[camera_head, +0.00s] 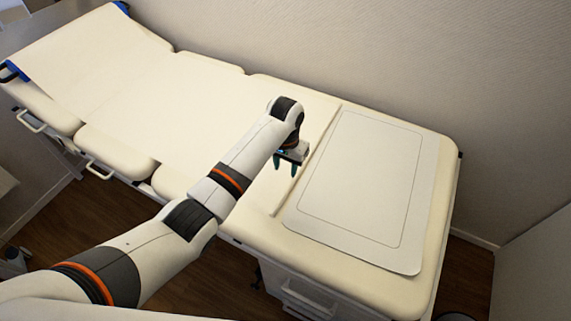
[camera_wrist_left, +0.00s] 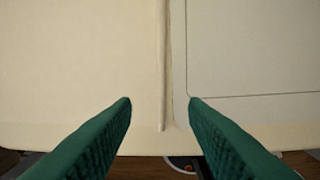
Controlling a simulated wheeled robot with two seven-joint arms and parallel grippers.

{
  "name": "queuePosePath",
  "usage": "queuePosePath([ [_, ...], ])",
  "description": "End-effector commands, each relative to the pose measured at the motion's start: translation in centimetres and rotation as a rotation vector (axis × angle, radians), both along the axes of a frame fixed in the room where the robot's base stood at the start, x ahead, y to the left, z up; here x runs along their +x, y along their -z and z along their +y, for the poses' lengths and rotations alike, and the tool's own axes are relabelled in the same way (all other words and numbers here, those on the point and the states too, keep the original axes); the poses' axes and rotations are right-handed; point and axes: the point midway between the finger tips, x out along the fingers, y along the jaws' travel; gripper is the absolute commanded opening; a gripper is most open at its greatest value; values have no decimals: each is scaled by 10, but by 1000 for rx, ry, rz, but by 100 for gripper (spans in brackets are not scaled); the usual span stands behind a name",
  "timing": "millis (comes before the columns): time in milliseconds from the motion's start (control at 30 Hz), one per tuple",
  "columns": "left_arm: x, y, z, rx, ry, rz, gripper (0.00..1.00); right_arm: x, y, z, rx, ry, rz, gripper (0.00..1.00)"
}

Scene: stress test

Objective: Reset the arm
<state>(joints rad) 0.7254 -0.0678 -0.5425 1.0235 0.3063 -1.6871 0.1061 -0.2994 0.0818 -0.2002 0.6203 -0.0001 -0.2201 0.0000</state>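My left arm (camera_head: 215,195) reaches in from the lower left over a cream examination table (camera_head: 265,215). My left gripper (camera_head: 285,164) is above the table, near the left edge of a pale rectangular mat (camera_head: 365,180). In the left wrist view, its two green fingers (camera_wrist_left: 160,102) are apart with nothing between them. Below them are the cream surface and a raised edge strip (camera_wrist_left: 162,65). My right gripper does not show in either view.
A paper cover (camera_head: 130,85) lies along the left part of the table, up to its raised head end. A textured wall (camera_head: 400,55) stands behind. Wooden floor (camera_head: 190,285) shows in front. The mat's top is bare.

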Motion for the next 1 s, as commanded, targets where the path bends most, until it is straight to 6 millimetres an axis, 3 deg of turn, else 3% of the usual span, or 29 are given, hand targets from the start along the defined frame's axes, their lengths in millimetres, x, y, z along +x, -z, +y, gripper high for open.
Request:
queuePosePath([
  [500, 0, -1, 0, 0, 0, 0, 40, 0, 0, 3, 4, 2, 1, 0],
  [633, -12, 9, 0, -20, 1, -2, 40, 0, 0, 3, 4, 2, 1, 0],
  [767, -50, 33, 3, -80, -5, -20, 40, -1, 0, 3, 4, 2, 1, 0],
  [833, -79, 45, 12, -116, -23, -41, 40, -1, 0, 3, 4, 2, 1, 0],
  [1000, -155, 55, 49, -160, -91, -114, 40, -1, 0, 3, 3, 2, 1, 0],
])
